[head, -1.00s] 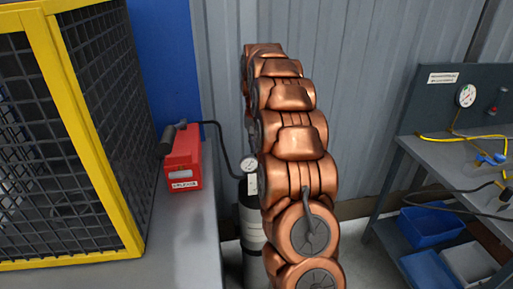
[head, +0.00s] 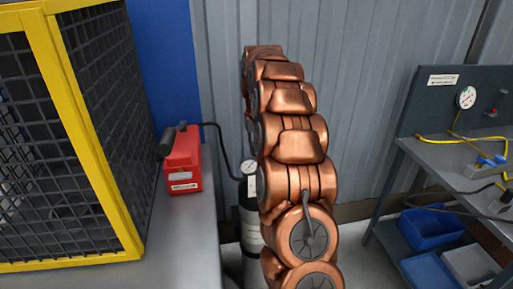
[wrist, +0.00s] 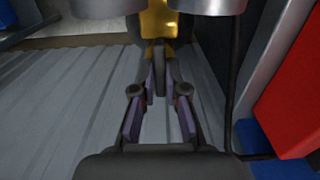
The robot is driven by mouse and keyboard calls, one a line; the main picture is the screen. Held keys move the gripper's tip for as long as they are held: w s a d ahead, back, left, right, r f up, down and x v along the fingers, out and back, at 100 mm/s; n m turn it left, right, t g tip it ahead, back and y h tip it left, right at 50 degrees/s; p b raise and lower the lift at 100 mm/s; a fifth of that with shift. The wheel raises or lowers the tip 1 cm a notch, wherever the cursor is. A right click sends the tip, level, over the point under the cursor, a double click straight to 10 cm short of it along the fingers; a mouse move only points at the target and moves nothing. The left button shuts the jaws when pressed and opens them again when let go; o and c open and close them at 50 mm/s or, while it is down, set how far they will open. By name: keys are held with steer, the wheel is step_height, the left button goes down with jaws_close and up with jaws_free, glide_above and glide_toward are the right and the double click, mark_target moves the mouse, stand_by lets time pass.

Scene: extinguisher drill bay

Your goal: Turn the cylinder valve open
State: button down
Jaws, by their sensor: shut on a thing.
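The cylinder (head: 252,240) stands upright between the grey bench and my arm in the head view. It has a dark top and a light label, and my arm hides its right side. A round gauge (head: 248,167) sits above it with a black hose. In the wrist view, my gripper (wrist: 160,82) has its two purple-padded fingers closed on a narrow grey valve handle (wrist: 159,62). A brass-yellow valve body (wrist: 158,22) shows just beyond the handle. In the head view, the handle and my gripper are hidden behind my arm.
A yellow-framed mesh cage (head: 85,130) and a red box (head: 183,165) stand on the grey bench (head: 185,250) at left. A workbench (head: 455,165) with blue bins (head: 432,228) is at right. A corrugated wall is behind.

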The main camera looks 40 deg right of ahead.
steer(key=c, duration=1.2)
jaws_free()
steer(key=shift+r, duration=3.7)
steer(key=shift+r, duration=0.1)
